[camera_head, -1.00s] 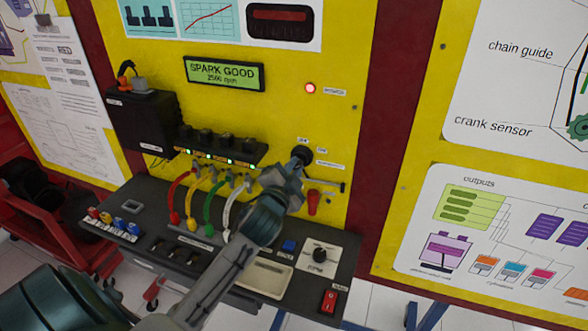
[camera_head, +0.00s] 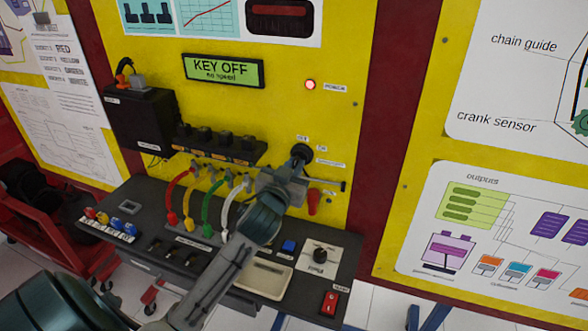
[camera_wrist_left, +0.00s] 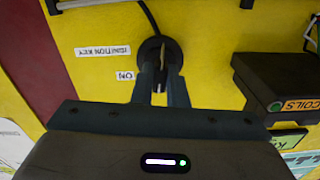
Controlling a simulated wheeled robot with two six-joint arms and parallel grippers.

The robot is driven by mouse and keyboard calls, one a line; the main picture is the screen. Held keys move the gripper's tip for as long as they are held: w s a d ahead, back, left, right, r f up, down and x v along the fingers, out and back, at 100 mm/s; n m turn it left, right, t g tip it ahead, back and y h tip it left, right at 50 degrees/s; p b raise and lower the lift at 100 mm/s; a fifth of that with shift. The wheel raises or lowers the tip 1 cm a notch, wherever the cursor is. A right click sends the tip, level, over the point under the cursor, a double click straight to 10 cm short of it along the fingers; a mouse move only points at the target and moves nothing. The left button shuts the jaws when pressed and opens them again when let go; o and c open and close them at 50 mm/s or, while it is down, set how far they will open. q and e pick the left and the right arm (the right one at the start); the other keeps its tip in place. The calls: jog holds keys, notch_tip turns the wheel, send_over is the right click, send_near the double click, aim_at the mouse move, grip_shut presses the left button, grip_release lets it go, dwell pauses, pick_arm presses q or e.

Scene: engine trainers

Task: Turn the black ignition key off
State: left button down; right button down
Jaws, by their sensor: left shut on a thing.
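The black ignition key switch (camera_head: 302,152) is on the yellow panel, right of the coil row. It also shows in the left wrist view as a round black part (camera_wrist_left: 156,45) with a thin key (camera_wrist_left: 163,56) standing out of it. My left gripper (camera_head: 298,163) is at the switch, with its fingers shut on the key; the left wrist view shows the two fingers (camera_wrist_left: 160,82) on either side of it. The fingers hide part of the key. The display (camera_head: 223,70) reads "KEY OFF" and "no speed". My right gripper is not in view.
A black shelf below the panel holds coloured plug leads (camera_head: 208,205), a beige tray (camera_head: 263,278), a dial (camera_head: 320,256) and a red switch (camera_head: 329,302). A red power lamp (camera_head: 310,84) is lit. A black coil unit (camera_wrist_left: 280,85) stands close beside the fingers.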

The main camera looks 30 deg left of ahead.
pick_arm(q)
jog(key=shift+f+n, duration=0.15)
jog(key=shift+n, duration=0.45)
jog(key=c, duration=1.5)
grip_release()
jog(key=shift+c, duration=0.2)
jog(key=shift+o, duration=0.5)
jog(key=shift+s, duration=0.1)
